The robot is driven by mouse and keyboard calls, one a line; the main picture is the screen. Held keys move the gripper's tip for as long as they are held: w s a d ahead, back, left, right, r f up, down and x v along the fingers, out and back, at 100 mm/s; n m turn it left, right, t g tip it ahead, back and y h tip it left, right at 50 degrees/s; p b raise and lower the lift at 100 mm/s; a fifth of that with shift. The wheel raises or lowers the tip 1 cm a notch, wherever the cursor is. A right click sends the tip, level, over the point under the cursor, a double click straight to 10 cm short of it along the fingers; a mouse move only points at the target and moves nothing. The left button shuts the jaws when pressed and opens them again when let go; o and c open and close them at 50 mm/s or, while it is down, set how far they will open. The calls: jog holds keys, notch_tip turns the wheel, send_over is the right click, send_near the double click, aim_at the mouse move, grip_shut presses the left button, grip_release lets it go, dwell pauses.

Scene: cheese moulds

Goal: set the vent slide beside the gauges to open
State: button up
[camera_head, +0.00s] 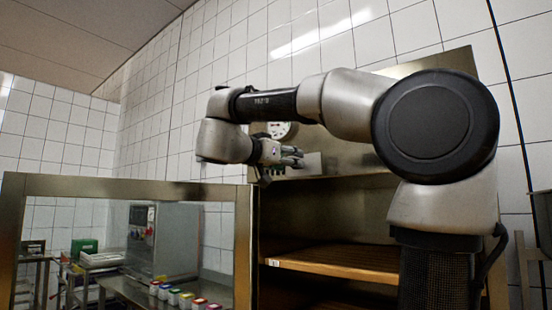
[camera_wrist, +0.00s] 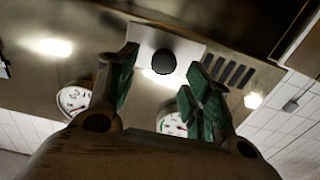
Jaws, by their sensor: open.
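The vent slide is a pale metal plate (camera_wrist: 143,34) with a round black knob (camera_wrist: 163,62), in the upper middle of the wrist view. Several dark vent slots (camera_wrist: 229,71) show to the right of the plate there. My gripper (camera_wrist: 164,72) is open, its green-padded fingers on either side of the knob with gaps visible. Whether the knob lies at fingertip depth is unclear. Two round white gauges show in the wrist view, one at left (camera_wrist: 74,98) and one (camera_wrist: 172,124) partly hidden between the fingers. In the head view my gripper (camera_head: 282,160) is beside the plate (camera_head: 311,164), below a gauge (camera_head: 279,129).
A steel cabinet with a wooden shelf (camera_head: 340,260) stands below the panel. A steel-framed partition (camera_head: 130,189) is at left. Behind it are a grey machine (camera_head: 170,235) and several small coloured-lid containers (camera_head: 185,300).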

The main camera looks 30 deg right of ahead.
jog(key=v, duration=0.6)
jog(key=shift+a, duration=0.2)
